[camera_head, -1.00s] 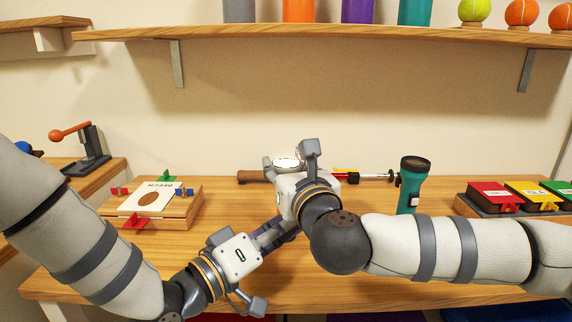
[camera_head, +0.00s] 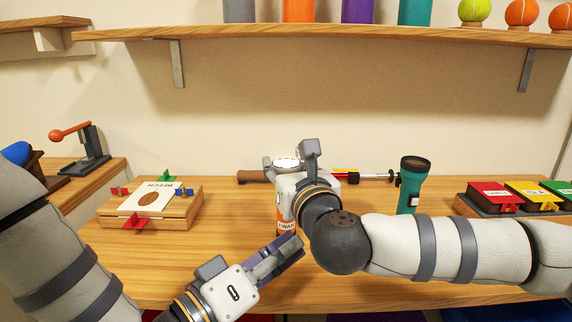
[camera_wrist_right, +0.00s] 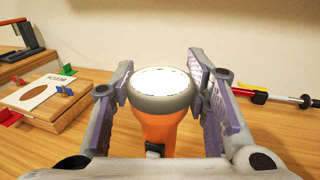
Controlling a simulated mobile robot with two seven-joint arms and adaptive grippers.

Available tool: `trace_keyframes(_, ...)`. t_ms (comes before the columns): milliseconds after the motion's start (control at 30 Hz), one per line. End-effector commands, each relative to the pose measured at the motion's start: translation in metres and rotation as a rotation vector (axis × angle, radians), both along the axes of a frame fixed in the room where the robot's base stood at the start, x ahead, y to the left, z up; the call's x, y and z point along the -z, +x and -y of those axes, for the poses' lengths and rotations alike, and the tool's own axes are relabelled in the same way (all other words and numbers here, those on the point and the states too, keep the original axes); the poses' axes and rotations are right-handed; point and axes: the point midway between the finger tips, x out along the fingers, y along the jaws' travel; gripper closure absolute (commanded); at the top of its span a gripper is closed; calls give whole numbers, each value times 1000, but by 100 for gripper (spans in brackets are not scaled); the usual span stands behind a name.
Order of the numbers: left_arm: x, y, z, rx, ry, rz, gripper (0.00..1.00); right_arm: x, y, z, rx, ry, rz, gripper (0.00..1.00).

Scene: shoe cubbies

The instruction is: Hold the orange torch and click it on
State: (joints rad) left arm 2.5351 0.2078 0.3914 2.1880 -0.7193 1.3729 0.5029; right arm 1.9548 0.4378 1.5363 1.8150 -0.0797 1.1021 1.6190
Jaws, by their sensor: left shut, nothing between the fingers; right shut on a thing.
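The orange torch (camera_wrist_right: 160,130) stands upright between the fingers of my right gripper (camera_wrist_right: 162,88), which is shut on it. Its grey-rimmed lens faces up and shows bright white in the right wrist view. A black switch (camera_wrist_right: 155,148) is on the torch's near side. In the head view my right gripper (camera_head: 288,180) hides much of the torch; an orange part with a label (camera_head: 286,227) shows below. My left gripper (camera_head: 290,248) is shut and empty, its fingertips just below and in front of the torch in the picture, seemingly apart from it.
A teal torch (camera_head: 409,186) with a dark lens stands right of my right gripper. A framed card box (camera_head: 165,213) is at the left; lidded colored boxes (camera_head: 500,198) are at the right. A rod-like tool (camera_head: 365,175) lies behind. A shelf (camera_head: 330,36) hangs above.

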Motion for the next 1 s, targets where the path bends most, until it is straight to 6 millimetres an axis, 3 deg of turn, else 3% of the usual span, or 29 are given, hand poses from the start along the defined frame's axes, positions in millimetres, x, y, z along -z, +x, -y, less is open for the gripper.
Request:
trace_keyframes(100,0,0,0,0,0,0,100,0,0,0,0,0,-1,90)
trace_keyframes(133,0,0,0,0,0,0,100,0,0,0,0,0,-1,53)
trace_keyframes(200,0,0,0,0,0,0,100,0,0,0,0,0,-1,37)
trace_keyframes(233,0,0,0,0,0,0,100,0,0,0,0,0,-1,34)
trace_keyframes(567,0,0,0,0,0,0,100,0,-4,1,0,0,0,34)
trace_keyframes(1000,0,0,0,0,0,0,100,1,-102,29,-2,0,-1,34)
